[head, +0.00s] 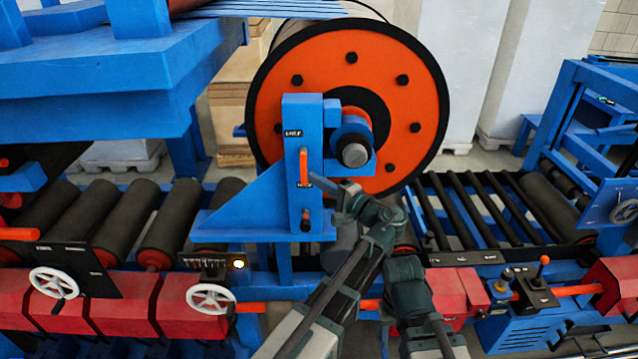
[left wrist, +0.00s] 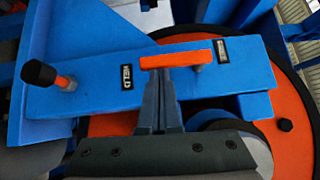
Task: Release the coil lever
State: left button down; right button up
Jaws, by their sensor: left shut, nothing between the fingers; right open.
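The orange coil lever (head: 303,167) is on a blue upright plate (head: 299,107) in front of the orange coil disc (head: 352,52). It points down in the head view. In the left wrist view the lever (left wrist: 182,59) lies across the picture, its left end beside a label reading HELD (left wrist: 126,77). My left gripper (head: 318,182) is shut and empty. Its fingertips (left wrist: 163,80) are at the lever's lower edge in the wrist view; contact cannot be told. My right gripper (head: 405,250) is lower right, away from the lever, its fingers hard to see.
A black-tipped knob (head: 305,222) sticks out below the lever, also in the left wrist view (left wrist: 38,73). The spindle end (head: 355,154) juts out to the right. Roller beds lie left (head: 125,215) and right (head: 490,205). A white handwheel (head: 210,299) stands lower left.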

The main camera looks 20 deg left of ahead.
pick_arm(q)
jog(key=s+a+r+m+t+y+b, duration=0.2)
jog(key=a+m+t+b, duration=0.4)
jog(key=a+m, duration=0.3)
jog(key=shift+s+r+y+b, duration=0.15)
jog(key=shift+s+y+b, duration=0.2)
jog(key=shift+b, duration=0.55)
dwell(0.4)
jog(key=shift+a+r, duration=0.1)
jog(key=shift+a, duration=0.05)
dwell(0.7)
jog(key=s+d+f+b, duration=0.2)
jog(key=s+f+b, duration=0.4)
jog(key=f+b, duration=0.5)
jog(key=shift+s, duration=0.4)
